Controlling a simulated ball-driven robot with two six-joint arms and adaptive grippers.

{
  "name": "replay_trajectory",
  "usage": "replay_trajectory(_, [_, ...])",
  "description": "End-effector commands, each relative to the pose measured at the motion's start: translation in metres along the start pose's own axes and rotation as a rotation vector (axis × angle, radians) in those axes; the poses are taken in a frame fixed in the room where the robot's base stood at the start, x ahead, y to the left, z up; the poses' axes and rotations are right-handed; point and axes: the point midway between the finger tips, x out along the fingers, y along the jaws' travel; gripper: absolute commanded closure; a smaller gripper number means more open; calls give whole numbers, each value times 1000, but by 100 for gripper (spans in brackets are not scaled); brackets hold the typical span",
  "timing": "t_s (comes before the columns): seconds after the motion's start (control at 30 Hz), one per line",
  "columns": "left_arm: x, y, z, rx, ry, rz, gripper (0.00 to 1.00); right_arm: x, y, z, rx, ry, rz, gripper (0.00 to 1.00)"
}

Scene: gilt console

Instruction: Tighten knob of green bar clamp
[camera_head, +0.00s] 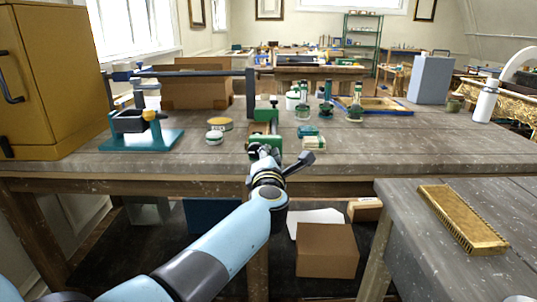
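A green clamp (266,116) stands at the front edge of the workbench, with a brown piece between its green parts; I take it to be the green bar clamp. Its lower part is partly hidden by my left gripper, and I cannot make out its knob clearly. My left gripper (264,151) reaches up to the clamp's near side from below the bench edge. The gripper's fingers overlap the clamp's lower green part, so I cannot tell whether they touch it or are shut on it. My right gripper is not in view.
The wooden workbench (370,148) holds a teal-based tool (140,138) at left, round tins (214,137) and green-handled tools (302,108) near the clamp. A yellow cabinet (50,75) stands at far left. A gold comb-like piece (462,218) lies on the nearer right table.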

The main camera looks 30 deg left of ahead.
Motion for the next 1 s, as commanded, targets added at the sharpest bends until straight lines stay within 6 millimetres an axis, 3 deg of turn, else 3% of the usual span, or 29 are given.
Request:
replay_trajectory(0.63, [-2,-4,7,-1,0,-1,100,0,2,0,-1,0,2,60])
replay_trajectory(1.0, [-47,-3,8,-1,1,-1,100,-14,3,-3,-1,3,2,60])
